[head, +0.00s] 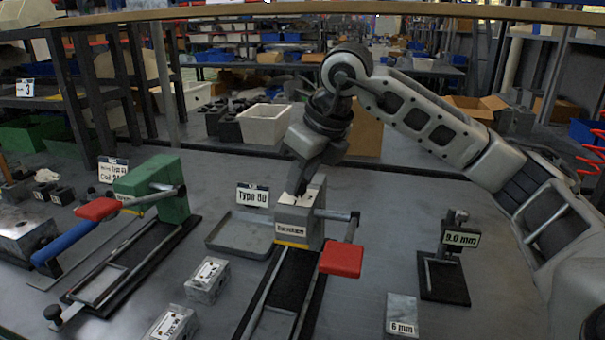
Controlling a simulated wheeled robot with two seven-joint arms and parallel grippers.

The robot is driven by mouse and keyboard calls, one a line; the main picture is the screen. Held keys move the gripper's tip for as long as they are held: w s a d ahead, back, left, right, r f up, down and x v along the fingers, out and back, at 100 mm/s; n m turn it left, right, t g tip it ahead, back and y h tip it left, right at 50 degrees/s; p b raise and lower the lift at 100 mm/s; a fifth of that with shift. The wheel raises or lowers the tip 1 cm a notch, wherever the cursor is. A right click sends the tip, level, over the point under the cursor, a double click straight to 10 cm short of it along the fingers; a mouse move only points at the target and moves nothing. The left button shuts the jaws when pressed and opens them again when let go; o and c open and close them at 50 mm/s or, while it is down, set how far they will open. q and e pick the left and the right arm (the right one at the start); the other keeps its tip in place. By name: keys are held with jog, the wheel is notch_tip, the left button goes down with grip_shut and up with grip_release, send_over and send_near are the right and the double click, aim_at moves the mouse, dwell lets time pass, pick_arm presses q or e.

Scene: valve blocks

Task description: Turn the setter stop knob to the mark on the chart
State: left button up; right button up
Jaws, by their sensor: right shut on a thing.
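My right gripper (303,180) comes down onto the top of a grey block unit (297,222) with a small label and a yellow stripe. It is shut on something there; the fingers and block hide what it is. I cannot tell which part is the setter stop knob. A small black stand (446,270) with a "9.0 mm" sign (461,239) is on the right of the bench. A green unit (158,190) on the left has a rail with a black knob (53,313) at its near end. No chart can be clearly made out. My left gripper is not in view.
A "Type 80" sign (252,196) stands behind a shallow grey tray (240,233). A red-ended lever (342,259) sticks out right of the grey unit. Small metal blocks (207,280) lie in front, another marked "6 mm" (401,314).

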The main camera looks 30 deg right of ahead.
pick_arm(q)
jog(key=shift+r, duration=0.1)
pick_arm(e)
jog(key=shift+a+r+m+h, duration=0.1)
jog(key=shift+m+h, duration=0.8)
jog(key=shift+m, duration=1.4)
jog(key=o, duration=1)
pick_arm(q)
jog(key=p, duration=0.2)
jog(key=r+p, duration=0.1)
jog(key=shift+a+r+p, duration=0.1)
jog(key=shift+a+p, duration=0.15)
jog(key=shift+p, duration=0.1)
pick_arm(e)
jog(key=v, duration=1.6)
jog(key=shift+s, duration=0.2)
